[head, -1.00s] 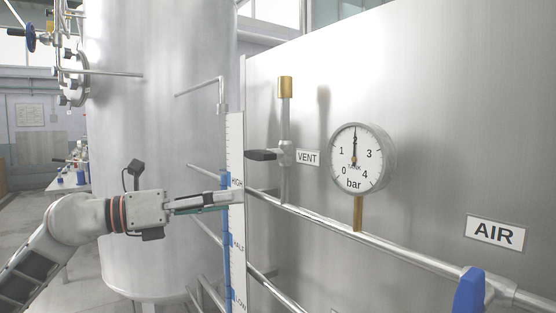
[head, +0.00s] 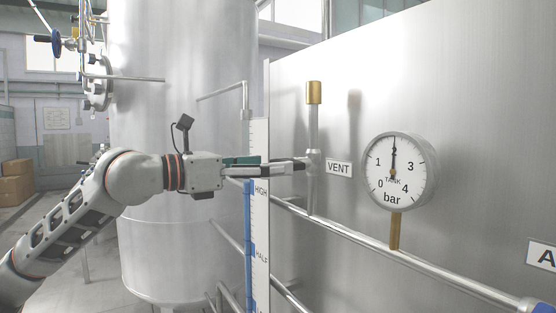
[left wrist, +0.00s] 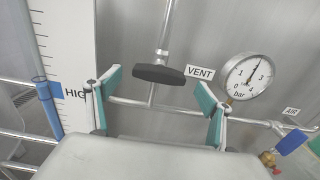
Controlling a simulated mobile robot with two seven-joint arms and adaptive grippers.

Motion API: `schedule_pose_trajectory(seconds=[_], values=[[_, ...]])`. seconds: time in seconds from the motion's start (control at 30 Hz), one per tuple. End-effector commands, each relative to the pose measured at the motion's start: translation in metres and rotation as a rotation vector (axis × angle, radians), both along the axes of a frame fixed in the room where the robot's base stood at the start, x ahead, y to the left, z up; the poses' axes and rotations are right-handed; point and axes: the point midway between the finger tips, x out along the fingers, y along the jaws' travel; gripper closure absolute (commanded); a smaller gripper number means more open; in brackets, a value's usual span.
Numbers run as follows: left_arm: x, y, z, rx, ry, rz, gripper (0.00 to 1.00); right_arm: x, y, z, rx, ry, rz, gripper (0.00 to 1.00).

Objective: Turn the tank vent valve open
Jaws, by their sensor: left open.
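The vent valve has a vertical metal pipe with a brass cap (head: 314,92) and a body (head: 313,163) left of the VENT label (head: 338,168). Its black lever handle (left wrist: 158,74) lies roughly level in the left wrist view, crosswise on the pipe. My left gripper (head: 298,163) reaches in from the left to the valve, and its fingers mostly hide the handle in the head view. In the left wrist view the gripper (left wrist: 160,95) is open, its two teal-padded fingers at either side of the handle with gaps. Contact is not visible. My right gripper is out of view.
The tank gauge (head: 398,171) is right of the valve, needle near 2. A level scale (head: 260,215) stands close below my gripper. A horizontal rail (head: 360,236) runs along the tank. The AIR label (left wrist: 292,111) and a blue handle (left wrist: 291,142) are further right.

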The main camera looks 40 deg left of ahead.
Motion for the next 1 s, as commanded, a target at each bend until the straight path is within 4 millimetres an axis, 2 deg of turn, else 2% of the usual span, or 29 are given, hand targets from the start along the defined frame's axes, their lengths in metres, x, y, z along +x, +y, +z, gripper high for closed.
schedule_pose_trajectory(seconds=[0.1, 0.43, 0.87, 0.9, 1.0], values=[[0.007, -0.003, 0.004, 0.0, -0.003, 0.0, 0.19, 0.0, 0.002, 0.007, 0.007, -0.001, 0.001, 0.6], [0.025, -0.01, 0.003, -0.001, -0.003, 0.0, 0.19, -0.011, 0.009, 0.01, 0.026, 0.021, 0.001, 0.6], [0.03, -0.013, -0.001, 0.001, 0.002, -0.001, 0.19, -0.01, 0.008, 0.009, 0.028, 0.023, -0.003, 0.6], [0.03, -0.013, -0.001, 0.001, 0.002, -0.001, 0.22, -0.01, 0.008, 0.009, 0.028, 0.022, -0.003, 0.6], [0.03, -0.012, -0.001, 0.001, 0.002, -0.001, 0.48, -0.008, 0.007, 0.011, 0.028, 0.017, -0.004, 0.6]])
